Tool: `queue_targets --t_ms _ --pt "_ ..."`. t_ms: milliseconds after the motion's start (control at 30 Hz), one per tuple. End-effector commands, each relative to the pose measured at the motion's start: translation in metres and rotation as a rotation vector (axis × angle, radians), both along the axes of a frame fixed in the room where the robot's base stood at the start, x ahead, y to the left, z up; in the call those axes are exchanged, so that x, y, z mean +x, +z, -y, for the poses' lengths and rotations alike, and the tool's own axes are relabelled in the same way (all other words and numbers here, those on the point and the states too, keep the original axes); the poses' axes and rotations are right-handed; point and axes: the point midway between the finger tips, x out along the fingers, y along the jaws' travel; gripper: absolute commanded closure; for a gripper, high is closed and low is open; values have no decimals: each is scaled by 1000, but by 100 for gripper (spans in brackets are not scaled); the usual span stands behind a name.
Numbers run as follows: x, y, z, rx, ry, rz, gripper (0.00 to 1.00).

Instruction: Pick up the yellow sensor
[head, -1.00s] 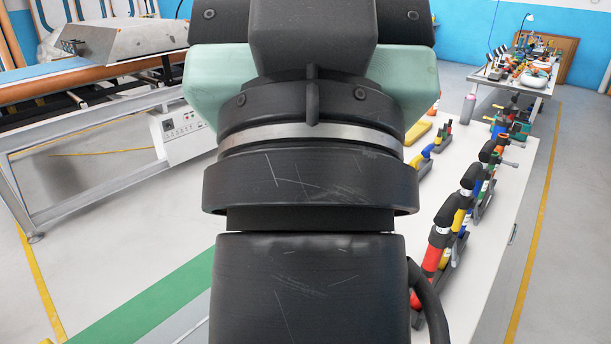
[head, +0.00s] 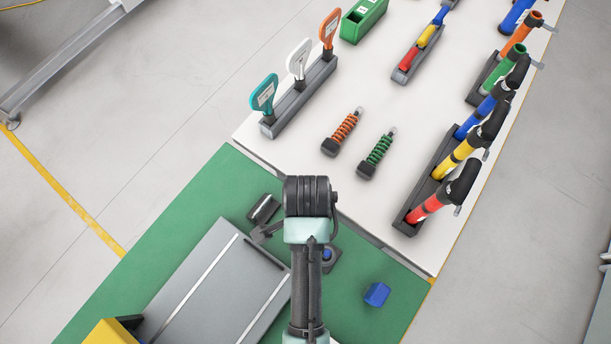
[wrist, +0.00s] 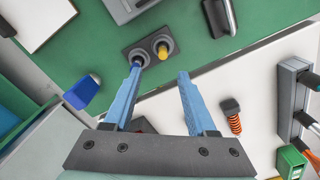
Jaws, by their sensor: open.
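The yellow sensor (wrist: 163,48) stands in a dark base plate (wrist: 149,52) on the green mat in the wrist view, with a round blue sensor (wrist: 141,58) beside it. My gripper (wrist: 160,70) is open, its two blue fingers apart and pointing toward the plate. The left fingertip appears close to the blue sensor; the yellow one lies beyond the gap between the tips. Nothing is between the fingertips. In the head view my arm covers most of the plate (head: 331,259), and the yellow sensor and fingers are hidden.
A blue block (head: 376,294) lies on the green mat right of the plate. A grey panel (head: 215,285) lies left. Orange (head: 342,132) and green (head: 376,155) spring pieces lie on the white tabletop. A rack of coloured handles (head: 440,180) stands along the right edge.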

Motion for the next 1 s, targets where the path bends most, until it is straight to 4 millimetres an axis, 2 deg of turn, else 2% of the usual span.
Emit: queue_targets --t_ms 100,233,567,800,1000 --pt "0 -24 0 0 2 -2 43" --pt "1 -43 0 1 3 2 43" --pt "2 -64 -1 0 3 4 43" --pt "2 -93 -2 0 2 5 43" --pt "2 -107 -2 0 2 8 43"
